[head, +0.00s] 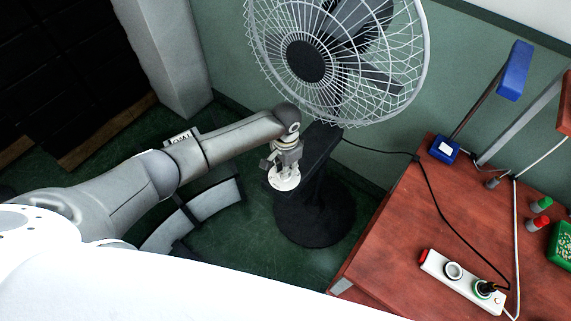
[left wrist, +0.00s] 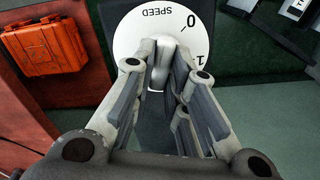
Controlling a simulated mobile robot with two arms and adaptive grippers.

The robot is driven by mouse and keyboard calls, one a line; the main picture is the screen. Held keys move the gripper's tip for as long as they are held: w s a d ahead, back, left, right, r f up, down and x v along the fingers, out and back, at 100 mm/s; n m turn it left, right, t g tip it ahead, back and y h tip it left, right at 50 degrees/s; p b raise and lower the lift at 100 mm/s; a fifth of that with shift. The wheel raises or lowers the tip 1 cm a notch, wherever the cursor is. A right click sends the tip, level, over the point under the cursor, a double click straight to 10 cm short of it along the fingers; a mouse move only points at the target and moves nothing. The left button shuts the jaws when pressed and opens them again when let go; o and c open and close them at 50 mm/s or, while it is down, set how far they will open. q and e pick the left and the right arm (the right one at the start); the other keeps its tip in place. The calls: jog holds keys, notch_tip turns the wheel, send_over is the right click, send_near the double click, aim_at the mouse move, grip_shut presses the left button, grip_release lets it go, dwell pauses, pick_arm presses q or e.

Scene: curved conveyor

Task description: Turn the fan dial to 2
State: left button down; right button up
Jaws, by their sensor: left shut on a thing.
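The fan (head: 306,61) stands at the back with a white wire cage and a black stand. Its white round fan dial (head: 284,184) is on the stand's front. In the left wrist view the dial (left wrist: 200,17) shows "SPEED", 0 and 1, seen upside down. The 2 is not in view. My left gripper (head: 286,168) is at the dial; in the left wrist view its fingers (left wrist: 165,75) are closed around the white knob at the dial's middle, partly hiding it. The knob's exact pointing is hard to tell. My right gripper is not in view.
A red-brown table (head: 400,235) at right holds a white power strip (head: 462,281), a blue lamp (head: 445,149) and cables. A curved grey conveyor piece (head: 215,205) lies below my left arm. An orange case (left wrist: 45,46) shows in the left wrist view.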

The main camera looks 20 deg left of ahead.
pick_arm(q)
jog(key=m+p, duration=0.1)
jog(key=m, duration=0.4)
jog(key=shift+d+r+m, duration=0.1)
jog(key=shift+m, duration=0.3)
jog(key=m, duration=0.5)
jog(key=shift+s, duration=0.15)
jog(key=shift+m, duration=0.4)
jog(key=c, duration=1.4)
grip_release()
jog(key=shift+c, duration=0.2)
notch_tip(320, 180, up, 12)
